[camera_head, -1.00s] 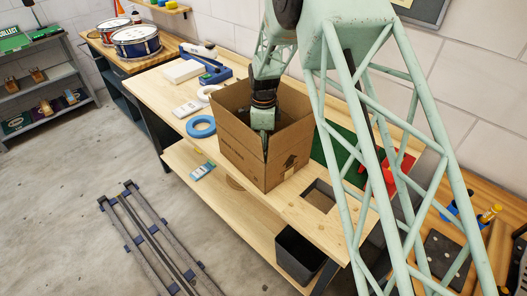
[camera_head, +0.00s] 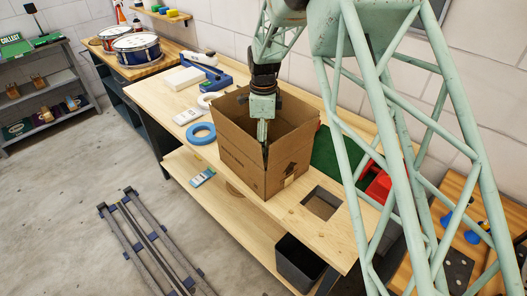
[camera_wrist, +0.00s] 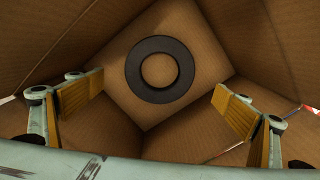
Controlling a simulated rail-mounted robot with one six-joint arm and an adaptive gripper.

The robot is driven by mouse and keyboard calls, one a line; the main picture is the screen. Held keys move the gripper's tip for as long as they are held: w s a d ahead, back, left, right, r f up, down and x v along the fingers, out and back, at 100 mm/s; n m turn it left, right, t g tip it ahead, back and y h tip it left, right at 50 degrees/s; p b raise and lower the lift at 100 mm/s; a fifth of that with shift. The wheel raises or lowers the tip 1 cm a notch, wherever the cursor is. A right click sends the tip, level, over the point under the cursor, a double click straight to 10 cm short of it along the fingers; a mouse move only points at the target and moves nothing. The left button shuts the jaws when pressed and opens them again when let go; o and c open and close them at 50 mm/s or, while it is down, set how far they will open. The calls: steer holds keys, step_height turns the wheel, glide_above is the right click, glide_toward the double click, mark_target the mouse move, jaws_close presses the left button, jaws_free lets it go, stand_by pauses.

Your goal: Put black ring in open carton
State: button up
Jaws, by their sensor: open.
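The open carton (camera_head: 245,161) stands on the wooden bench with its top open. It also fills the wrist view, where its brown inner walls (camera_wrist: 215,30) surround my gripper. The black ring (camera_wrist: 160,92) lies flat on the carton's floor, near the middle. My gripper (camera_wrist: 160,103) points down into the carton with its two yellow-padded fingers wide apart and nothing between them. The ring is below the fingers and apart from them. In the head view my gripper (camera_head: 263,140) is at the carton's opening, and the ring is hidden by the carton's walls.
A black bin (camera_head: 298,262) stands below.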

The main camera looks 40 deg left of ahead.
steer(key=shift+r, duration=2.15)
